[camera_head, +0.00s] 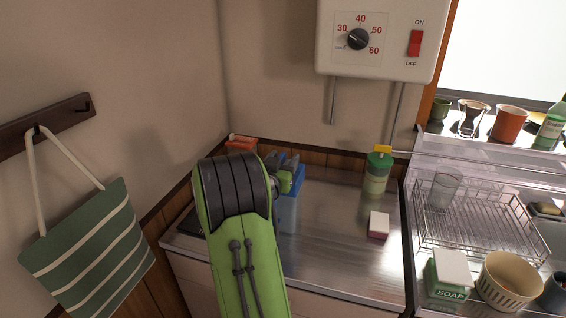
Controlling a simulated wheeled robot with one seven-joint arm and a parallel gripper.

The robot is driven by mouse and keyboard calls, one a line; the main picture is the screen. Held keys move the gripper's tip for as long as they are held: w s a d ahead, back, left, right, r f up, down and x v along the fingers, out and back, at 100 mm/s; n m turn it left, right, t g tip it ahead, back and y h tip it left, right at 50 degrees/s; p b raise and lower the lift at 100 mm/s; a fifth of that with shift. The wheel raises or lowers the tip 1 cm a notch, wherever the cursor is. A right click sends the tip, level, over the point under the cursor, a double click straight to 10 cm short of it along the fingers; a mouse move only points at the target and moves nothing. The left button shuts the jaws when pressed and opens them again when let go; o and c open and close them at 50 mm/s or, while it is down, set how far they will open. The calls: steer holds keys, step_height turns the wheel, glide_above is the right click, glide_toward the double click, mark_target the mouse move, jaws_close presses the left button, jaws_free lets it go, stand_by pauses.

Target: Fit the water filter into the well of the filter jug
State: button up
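A blue container (289,210), possibly the filter jug, stands on the steel counter behind my green and black arm. My arm hides much of it, and its well does not show. Grey and green parts (287,171), which seem to be the far end of my arm, show just above the blue container. My gripper's fingers cannot be made out there, nor whether they touch anything. I cannot pick out the water filter; it may be hidden behind my arm.
A green bottle with a yellow cap (377,175) and a small white and red block (378,225) stand right of the blue container. The steel counter (330,245) is clear between. A wire dish rack (470,220), soap box (449,275) and cream basket (508,282) are farther right.

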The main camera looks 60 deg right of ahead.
steer(key=o, duration=0.3)
steer(key=s+a+b, duration=0.1)
steer(key=a+b, duration=0.3)
steer(key=a, duration=0.8)
steer(key=shift+s, duration=0.3)
steer(key=a+f+n+t+y, duration=0.1)
steer(key=a+f+n+y, duration=0.15)
steer(key=a+y, duration=0.4)
steer(key=a+f+n+t+y, duration=0.2)
steer(key=a+n+y, duration=0.15)
steer(key=a, duration=0.65)
steer(key=a+f+n+t+y, duration=0.1)
steer(key=a+f+n+y, duration=0.2)
steer(key=a, duration=0.6)
steer(key=s+a+n+g+y, duration=0.1)
steer(key=s+a+n+y, duration=0.3)
steer(key=a+n, duration=0.3)
steer(key=a, duration=0.3)
steer(key=shift+s+r+n+y, duration=0.3)
steer(key=shift+s+r+y, duration=0.05)
steer(key=shift+s+y, duration=0.05)
